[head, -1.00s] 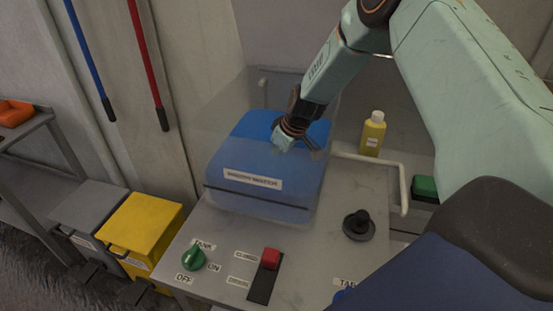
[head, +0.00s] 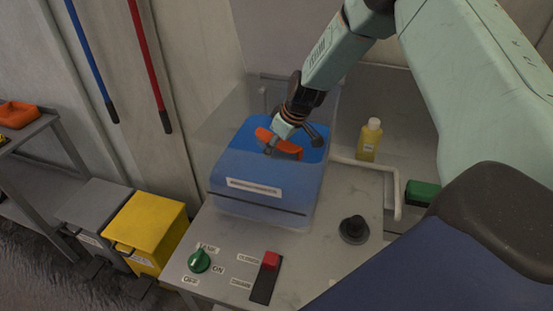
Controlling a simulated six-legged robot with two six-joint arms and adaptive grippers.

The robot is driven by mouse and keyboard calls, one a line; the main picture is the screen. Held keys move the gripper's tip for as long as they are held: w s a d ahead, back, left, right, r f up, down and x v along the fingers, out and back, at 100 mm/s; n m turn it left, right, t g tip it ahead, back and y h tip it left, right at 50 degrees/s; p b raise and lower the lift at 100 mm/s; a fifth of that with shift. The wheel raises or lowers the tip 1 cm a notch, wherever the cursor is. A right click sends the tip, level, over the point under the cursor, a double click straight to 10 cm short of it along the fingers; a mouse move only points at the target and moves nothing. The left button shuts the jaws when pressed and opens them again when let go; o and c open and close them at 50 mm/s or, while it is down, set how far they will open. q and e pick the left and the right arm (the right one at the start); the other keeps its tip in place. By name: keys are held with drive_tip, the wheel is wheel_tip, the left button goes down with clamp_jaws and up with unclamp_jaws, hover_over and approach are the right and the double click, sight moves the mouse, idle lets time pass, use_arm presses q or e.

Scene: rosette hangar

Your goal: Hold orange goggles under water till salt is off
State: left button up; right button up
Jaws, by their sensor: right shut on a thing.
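The orange goggles (head: 287,147) are in my right gripper (head: 284,140), which is shut on them. They are at the open top of the blue tank (head: 232,168), which has a label on its front and a clear guard around it. Part of the goggles is hidden behind the gripper. Whether they touch water, and whether salt is on them, I cannot tell. My left gripper is not in view.
The bench front carries a green knob (head: 199,261) marked ON and OFF, a red-handled slider (head: 270,261) and a black knob (head: 354,228). A yellow bottle (head: 369,141), a white pipe (head: 397,190) and a green block (head: 422,193) are to the right. A yellow bin (head: 147,229) stands left.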

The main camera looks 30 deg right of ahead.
drive_tip(key=shift+r+p, duration=3.3)
drive_tip(key=shift+r, duration=1.25)
drive_tip(key=shift+r+p, duration=0.5)
drive_tip(key=shift+r, duration=0.8)
wheel_tip(320, 180, up, 8)
drive_tip(key=shift+r, duration=0.15)
drive_tip(key=shift+s, duration=0.1)
